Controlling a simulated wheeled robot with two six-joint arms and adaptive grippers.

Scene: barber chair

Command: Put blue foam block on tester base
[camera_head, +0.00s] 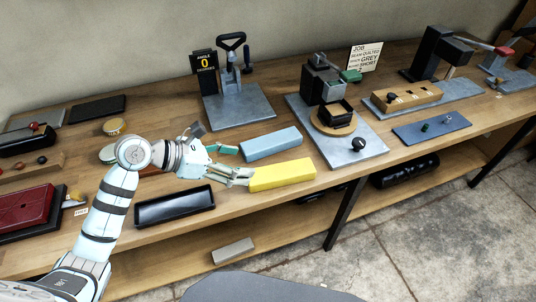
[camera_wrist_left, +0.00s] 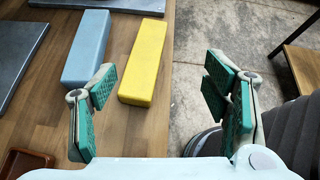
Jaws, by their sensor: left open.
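The blue foam block (camera_head: 270,143) lies flat on the wooden bench, beside a longer-looking yellow block (camera_head: 283,175). Both also show in the left wrist view, the blue block (camera_wrist_left: 88,45) left of the yellow block (camera_wrist_left: 147,62). A grey base plate (camera_head: 252,106) with an upright lever device stands behind the blue block; it looks like the tester base, and nothing lies on its front part. My left gripper (camera_head: 240,163) is open and empty, just left of the two blocks. In the left wrist view its fingers (camera_wrist_left: 163,85) are spread wide, the yellow block ahead between them.
A black tray (camera_head: 174,207) lies in front of my left gripper. A second grey plate (camera_head: 362,155) with a round wooden stand is right of the blocks. A black sign reading 0 (camera_head: 204,73) stands by the lever device. The bench's front edge is close to the yellow block.

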